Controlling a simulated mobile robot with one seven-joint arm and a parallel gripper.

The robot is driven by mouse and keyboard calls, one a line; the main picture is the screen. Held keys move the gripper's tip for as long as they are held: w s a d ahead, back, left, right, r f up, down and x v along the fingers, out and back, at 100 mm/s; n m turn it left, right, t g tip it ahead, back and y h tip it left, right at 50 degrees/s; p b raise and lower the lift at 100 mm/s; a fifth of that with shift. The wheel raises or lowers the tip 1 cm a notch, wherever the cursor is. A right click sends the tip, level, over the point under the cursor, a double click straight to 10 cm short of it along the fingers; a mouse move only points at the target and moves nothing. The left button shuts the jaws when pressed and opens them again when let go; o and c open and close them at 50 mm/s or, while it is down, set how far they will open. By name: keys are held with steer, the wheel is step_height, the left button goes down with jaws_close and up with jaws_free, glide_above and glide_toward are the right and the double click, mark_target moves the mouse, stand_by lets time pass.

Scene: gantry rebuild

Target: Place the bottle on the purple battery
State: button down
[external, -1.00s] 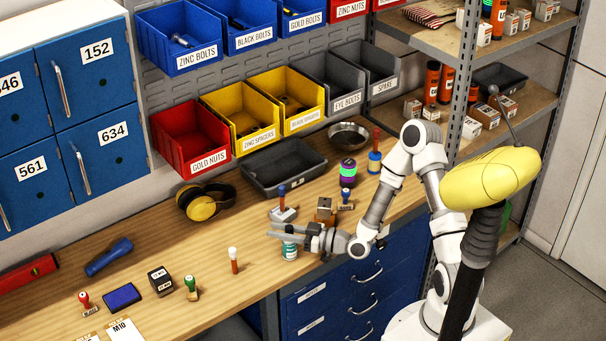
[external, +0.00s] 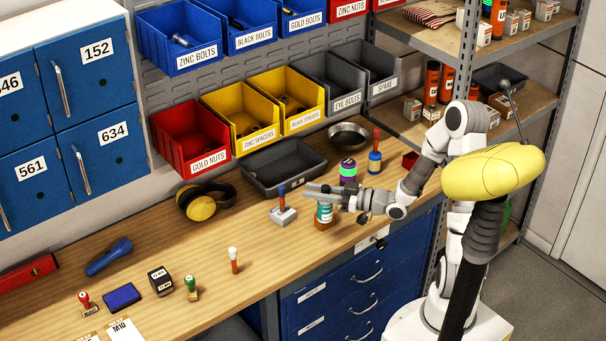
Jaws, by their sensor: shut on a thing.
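My gripper (external: 322,192) is shut on the bottle (external: 324,213), a small brownish bottle with a teal and white label. The bottle hangs upright below the fingers, over the right part of the workbench; I cannot tell its exact height.
A red-and-blue cylinder (external: 375,153) stands right of the battery. A dark tray (external: 257,184) and a metal bowl (external: 348,134) lie behind.

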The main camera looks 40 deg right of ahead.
steer(key=w+d+r+m+t+h, duration=0.1)
steer(key=w+d+r+m+h, duration=0.2)
steer(key=d, duration=0.8)
steer(key=w+d+r+m+t+h, duration=0.1)
steer(key=w+d+r+m+h, duration=0.2)
steer(key=d, duration=0.8)
steer(key=w+d+r+m+t+h, duration=0.1)
steer(key=w+d+r+t+h, duration=0.25)
steer(key=d, duration=0.75)
steer(key=shift+g+h, duration=0.65)
steer(key=shift+g, duration=0.3)
steer(key=w+a+f, duration=0.4)
steer(key=w+a, duration=0.1)
steer(key=w+a+f, duration=0.2)
steer(key=shift+w+a+f, duration=0.1)
steer(key=shift+w+a, duration=0.2)
steer(key=shift+a, duration=0.05)
steer(key=shift+f, duration=2)
steer(key=shift+f, duration=0.2)
steer(key=c, duration=0.7)
jaws_free()
